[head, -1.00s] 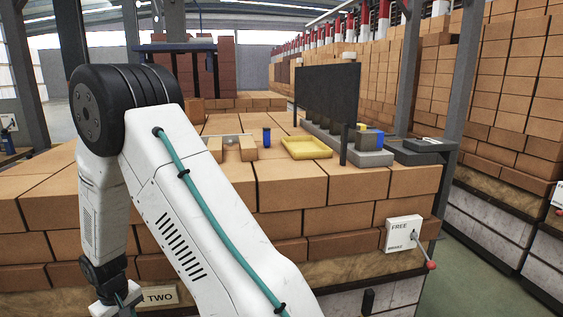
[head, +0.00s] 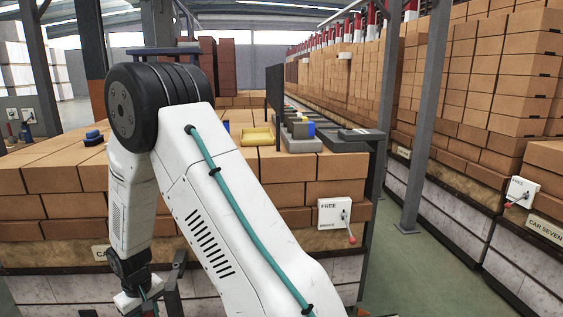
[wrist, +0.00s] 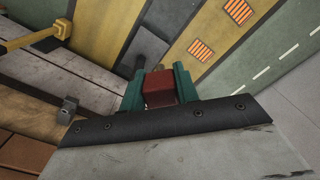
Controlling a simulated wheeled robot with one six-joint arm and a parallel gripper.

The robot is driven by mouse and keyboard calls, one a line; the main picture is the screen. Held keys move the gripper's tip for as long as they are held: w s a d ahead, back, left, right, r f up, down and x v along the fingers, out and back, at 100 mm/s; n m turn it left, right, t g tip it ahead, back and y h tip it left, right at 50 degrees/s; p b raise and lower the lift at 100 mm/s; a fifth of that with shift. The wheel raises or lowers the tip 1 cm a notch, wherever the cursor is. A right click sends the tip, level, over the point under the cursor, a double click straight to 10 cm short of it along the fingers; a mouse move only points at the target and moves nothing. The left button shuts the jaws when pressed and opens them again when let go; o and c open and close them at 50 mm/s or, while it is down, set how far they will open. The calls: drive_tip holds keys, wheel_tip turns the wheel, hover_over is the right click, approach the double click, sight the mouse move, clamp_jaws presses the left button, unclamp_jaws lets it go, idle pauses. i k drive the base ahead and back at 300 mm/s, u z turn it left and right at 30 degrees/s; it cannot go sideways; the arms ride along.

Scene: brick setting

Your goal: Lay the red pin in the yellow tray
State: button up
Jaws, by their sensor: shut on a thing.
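My gripper (wrist: 159,88) shows in the wrist view with its green fingers shut on a red block-like piece, the red pin (wrist: 159,90). Only one end of the pin shows; the fingers hide the rest. In the head view my gripper is low at the left, partly cut off by the bottom edge, and the pin cannot be made out there. The yellow tray (head: 258,143) sits on top of the brick stack, partly behind my arm. My gripper is well below and in front of the tray, apart from it.
A blue cylinder (head: 227,126) stands left of the tray. A grey fixture with a blue block (head: 310,129) and a dark panel (head: 275,95) are to its right. A lever box (head: 335,213) is on the stack's front. Green floor is open at right.

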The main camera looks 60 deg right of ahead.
sight(252, 143)
drive_tip(key=k, duration=0.35)
drive_tip(key=z, duration=1.2)
drive_tip(key=i, duration=0.45)
